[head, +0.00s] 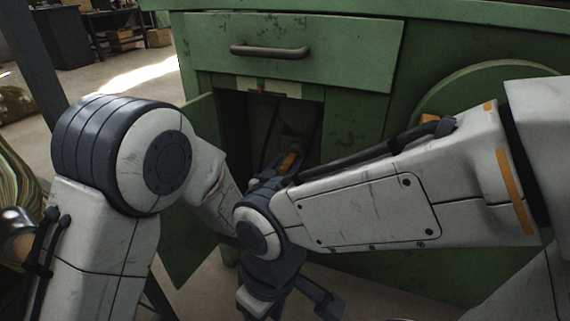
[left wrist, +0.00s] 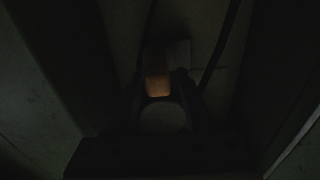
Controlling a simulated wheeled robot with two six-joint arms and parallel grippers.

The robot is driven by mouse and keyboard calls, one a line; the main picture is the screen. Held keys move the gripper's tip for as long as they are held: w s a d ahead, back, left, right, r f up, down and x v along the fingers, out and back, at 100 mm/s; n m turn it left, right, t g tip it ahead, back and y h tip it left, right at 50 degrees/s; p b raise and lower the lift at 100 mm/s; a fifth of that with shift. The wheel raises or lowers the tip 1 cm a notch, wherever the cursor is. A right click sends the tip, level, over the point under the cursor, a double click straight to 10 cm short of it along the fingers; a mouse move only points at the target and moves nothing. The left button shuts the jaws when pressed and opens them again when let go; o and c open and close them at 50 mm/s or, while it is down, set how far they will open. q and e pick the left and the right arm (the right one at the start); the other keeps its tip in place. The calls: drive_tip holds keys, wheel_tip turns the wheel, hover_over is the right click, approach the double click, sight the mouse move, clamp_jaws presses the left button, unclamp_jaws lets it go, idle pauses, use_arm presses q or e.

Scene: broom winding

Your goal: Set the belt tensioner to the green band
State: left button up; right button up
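The opening (head: 262,118) of a green cabinet is dark inside. A pale scale strip (head: 285,88) runs along its top edge, with a small red mark near its middle; I cannot make out a green band. My left gripper (head: 287,160) reaches into the opening, partly hidden behind my right arm. In the dark left wrist view, an orange handle-like piece (left wrist: 157,82) lies between my left fingers (left wrist: 163,92); whether they touch it is unclear. My right gripper (head: 300,292) hangs low in front of the cabinet, partly hidden; its finger gap is unclear.
A closed drawer (head: 290,55) with a bar handle is above the opening. The green door (head: 195,230) stands swung open at the left. A round green cover (head: 480,85) is at the right. My right forearm crosses close in front of the opening.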

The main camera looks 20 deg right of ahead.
use_arm(q)
drive_tip(key=shift+s, duration=0.1)
drive_tip(key=shift+s+a+r, duration=0.1)
drive_tip(key=shift+s+a, duration=0.05)
drive_tip(key=shift+s, duration=0.05)
drive_tip(key=p+v, duration=0.3)
drive_tip(key=v, duration=0.7)
drive_tip(key=shift+p, duration=0.3)
